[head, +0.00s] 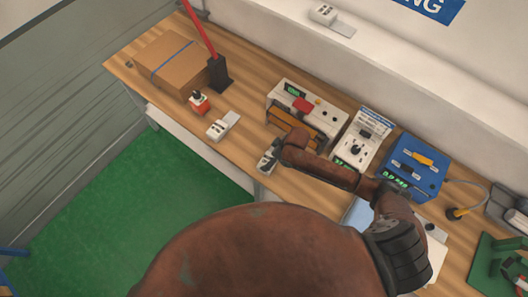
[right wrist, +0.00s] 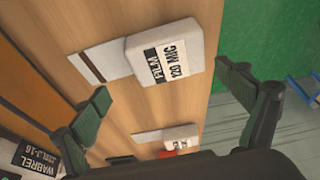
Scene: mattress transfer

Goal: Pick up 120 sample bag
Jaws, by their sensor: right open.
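The 120 sample bag is a white pouch (right wrist: 165,50) with a black and white label reading "FILM 120 MIC", lying flat on the wooden bench. In the head view it shows only in part (head: 264,167), near the bench's front edge and mostly hidden by my right gripper (head: 272,153). In the right wrist view my right gripper (right wrist: 163,98) is open and empty, its two fingers spread wide. The bag lies beyond the fingers, and no contact shows. My left gripper is not in view.
A device with an orange front (head: 296,118) stands behind my gripper. A white meter (head: 361,138) and a blue one (head: 414,168) stand to the right.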

